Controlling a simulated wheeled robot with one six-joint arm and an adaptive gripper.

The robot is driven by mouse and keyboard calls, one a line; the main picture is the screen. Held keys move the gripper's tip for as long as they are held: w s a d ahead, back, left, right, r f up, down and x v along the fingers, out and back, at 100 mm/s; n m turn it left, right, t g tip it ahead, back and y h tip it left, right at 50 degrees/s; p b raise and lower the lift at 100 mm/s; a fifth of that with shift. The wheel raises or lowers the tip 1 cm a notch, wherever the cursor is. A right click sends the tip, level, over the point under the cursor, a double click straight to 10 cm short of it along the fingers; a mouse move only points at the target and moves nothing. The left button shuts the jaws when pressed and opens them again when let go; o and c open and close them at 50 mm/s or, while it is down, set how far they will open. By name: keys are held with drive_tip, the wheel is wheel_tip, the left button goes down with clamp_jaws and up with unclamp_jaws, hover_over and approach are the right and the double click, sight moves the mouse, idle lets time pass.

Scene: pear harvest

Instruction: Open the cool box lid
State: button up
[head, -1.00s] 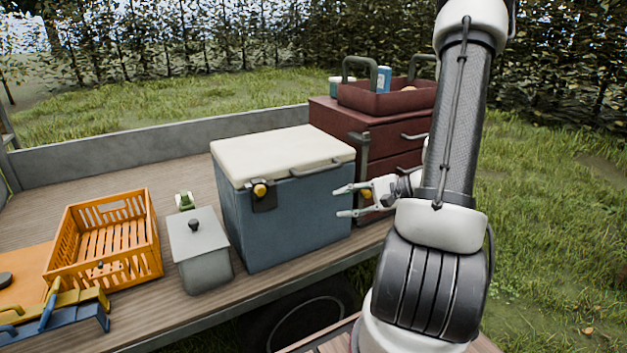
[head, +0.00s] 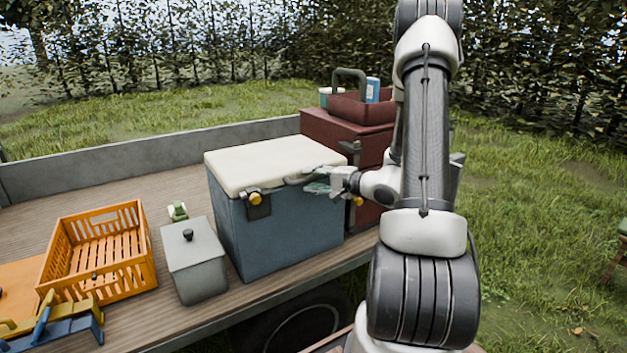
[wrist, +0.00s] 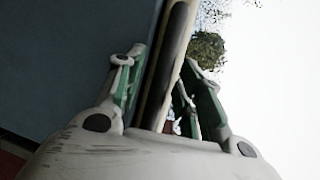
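The cool box (head: 285,238) stands on the trailer bed, with a blue body and a cream lid (head: 265,160). The lid lies shut and flat. A grey handle (head: 296,181) runs along the lid's front edge and is partly hidden by my gripper. My gripper (head: 312,186) is at this handle, in front of the box. In the wrist view my gripper (wrist: 160,95) has its fingers apart, one on each side of a dark bar (wrist: 176,45) that looks like the handle. I cannot tell whether either finger touches it. A latch with a yellow knob (head: 254,198) is on the box front.
A dark red drawer cabinet (head: 350,130) with a red tote (head: 362,106) on it stands right behind the box. A grey lidded canister (head: 195,262) stands to the left, then an orange crate (head: 98,255). Open air lies above the lid.

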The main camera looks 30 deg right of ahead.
drive_tip(key=shift+w, duration=0.1)
drive_tip(key=shift+c, duration=0.2)
clamp_jaws()
drive_tip(key=shift+r, duration=0.1)
